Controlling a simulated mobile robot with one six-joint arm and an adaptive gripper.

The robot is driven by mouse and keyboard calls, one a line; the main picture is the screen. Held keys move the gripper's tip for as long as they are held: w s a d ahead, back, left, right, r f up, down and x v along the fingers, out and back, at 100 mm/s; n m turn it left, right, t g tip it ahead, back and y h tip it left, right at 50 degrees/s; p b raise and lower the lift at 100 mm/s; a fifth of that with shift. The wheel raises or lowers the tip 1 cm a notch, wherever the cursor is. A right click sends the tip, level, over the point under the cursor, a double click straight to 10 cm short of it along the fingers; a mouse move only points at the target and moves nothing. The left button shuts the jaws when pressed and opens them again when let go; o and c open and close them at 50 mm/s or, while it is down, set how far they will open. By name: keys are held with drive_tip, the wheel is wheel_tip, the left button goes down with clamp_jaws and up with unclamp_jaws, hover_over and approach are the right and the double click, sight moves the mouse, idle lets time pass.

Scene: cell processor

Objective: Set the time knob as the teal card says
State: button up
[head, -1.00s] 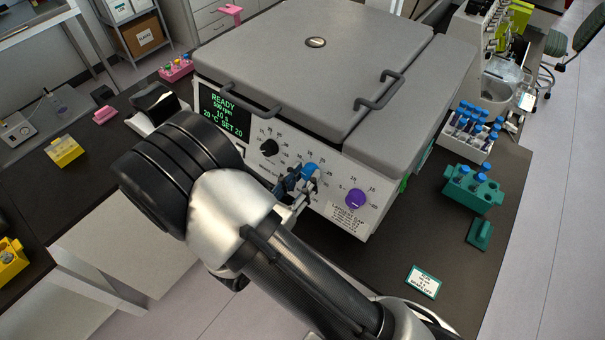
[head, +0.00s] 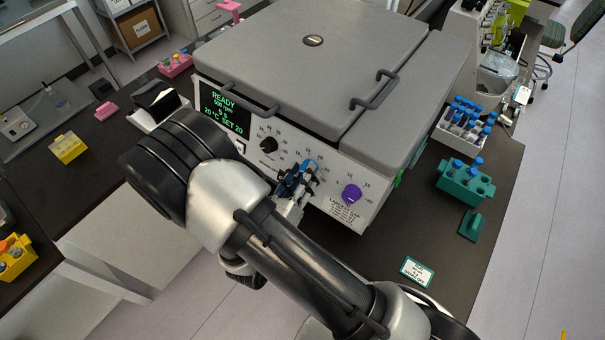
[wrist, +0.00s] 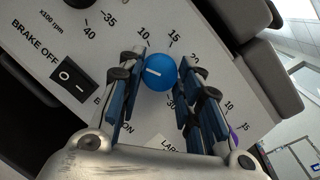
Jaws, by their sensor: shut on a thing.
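The blue time knob (head: 309,165) is on the front panel of the grey centrifuge. In the wrist view the knob (wrist: 161,72) sits between my fingers, its white pointer line turned to the left. The 10, 15 and 20 marks show around it; the left finger hides part of the scale. My gripper (head: 295,183) is shut on the knob. The panel display (head: 222,112) reads READY, 500 rpm, 5 s, 20 °C SET 20. The teal-edged card (head: 416,271) lies on the bench at the lower right, its print too small to read surely.
A black knob (head: 268,145) is left of the blue knob and a purple knob (head: 351,194) is right. The brake switch (wrist: 74,73) is close to my left finger. A teal tube rack (head: 466,187) stands on the bench at right.

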drive_tip(key=o, duration=1.1)
drive_tip(key=shift+c, duration=0.2)
drive_tip(key=shift+s+a, duration=0.1)
drive_tip(key=v, duration=1.1)
drive_tip(key=shift+s+a, duration=0.25)
drive_tip(key=shift+s, duration=0.1)
